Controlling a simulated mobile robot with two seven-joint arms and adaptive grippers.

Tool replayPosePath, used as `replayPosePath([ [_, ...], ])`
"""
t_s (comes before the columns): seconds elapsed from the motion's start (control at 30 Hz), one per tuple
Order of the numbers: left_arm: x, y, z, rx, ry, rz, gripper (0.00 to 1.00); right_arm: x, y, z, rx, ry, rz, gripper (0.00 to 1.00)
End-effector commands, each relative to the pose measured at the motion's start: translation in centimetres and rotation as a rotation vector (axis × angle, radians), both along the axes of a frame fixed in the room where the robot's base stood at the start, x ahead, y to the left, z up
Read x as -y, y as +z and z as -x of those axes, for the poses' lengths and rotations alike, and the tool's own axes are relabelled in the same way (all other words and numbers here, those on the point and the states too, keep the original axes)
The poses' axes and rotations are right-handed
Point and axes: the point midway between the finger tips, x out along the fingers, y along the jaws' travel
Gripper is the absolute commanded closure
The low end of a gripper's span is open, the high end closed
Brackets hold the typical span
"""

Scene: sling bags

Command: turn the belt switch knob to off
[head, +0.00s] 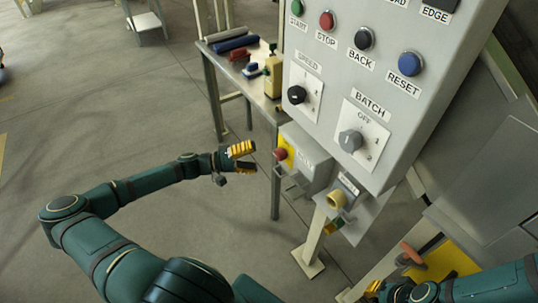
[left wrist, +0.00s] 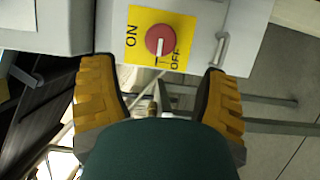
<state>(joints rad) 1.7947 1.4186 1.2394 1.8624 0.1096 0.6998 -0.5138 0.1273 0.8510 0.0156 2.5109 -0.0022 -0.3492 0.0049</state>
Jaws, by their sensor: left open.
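The belt switch knob is a round red knob (head: 281,154) on a yellow plate, on the side of a grey box below the control panel. In the left wrist view the red knob (left wrist: 160,40) sits near the top middle, with ON to its left and OFF at its lower right. My right gripper (head: 372,290) shows only partly at the bottom edge.
The tall control panel (head: 330,75) with buttons and selector knobs stands above. A grey handle (left wrist: 222,48) is beside the yellow plate. A metal table (head: 212,62) with several objects stands behind. A cream post (head: 313,240) rises from the floor. Floor left of the box is clear.

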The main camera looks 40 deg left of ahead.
Motion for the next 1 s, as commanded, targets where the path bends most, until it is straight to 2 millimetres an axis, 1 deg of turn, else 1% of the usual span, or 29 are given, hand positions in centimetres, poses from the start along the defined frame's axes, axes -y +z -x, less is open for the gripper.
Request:
replayPosePath([
  [0.03,-0.7,0.0,0.7,-0.002,0.003,-0.001,0.25,0.0,0.0,0.0,0.0,0.0,0.0,1.0],
  [0.1,-1.4,0.0,1.4,-0.001,0.001,0.0,0.25,0.0,0.0,0.0,0.0,0.0,0.0,1.0],
  [0.3,-2.5,0.0,2.6,-0.001,-0.001,0.001,0.25,0.0,0.0,0.0,0.0,0.0,0.0,1.0],
  [1.0,-2.6,0.0,2.7,0.001,-0.001,0.001,0.25,0.0,0.0,0.0,0.0,0.0,0.0,1.0],
])
